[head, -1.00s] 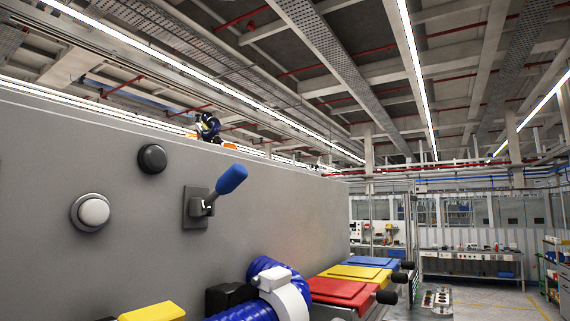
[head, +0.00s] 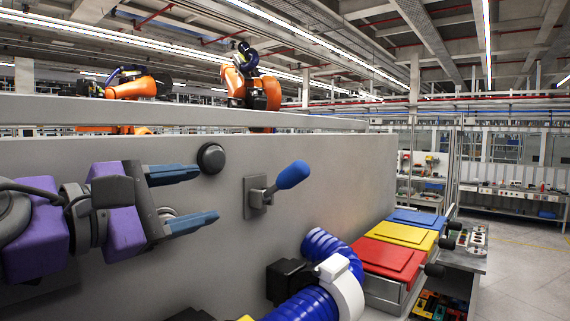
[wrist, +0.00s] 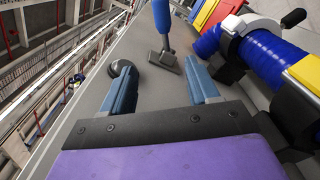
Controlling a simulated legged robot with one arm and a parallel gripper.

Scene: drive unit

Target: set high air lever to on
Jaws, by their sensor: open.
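A lever with a blue handle (head: 293,175) sits on a grey square plate (head: 256,197) on the grey panel. Its handle tilts up and to the right, out from the panel. My gripper (head: 212,195) is to the left of the lever, open and empty, its two blue fingers pointing right toward it. In the wrist view the lever's blue handle (wrist: 162,14) rises beyond the gap between the open fingers (wrist: 163,88), apart from them. No label for the lever is readable.
A black round knob (head: 211,158) is by the upper finger. A pale button (head: 167,213) is partly hidden behind my gripper. A blue corrugated hose (head: 305,303) with a white collar (head: 341,291) bulges out below the lever. Red (head: 390,257), yellow and blue boxes stand at right.

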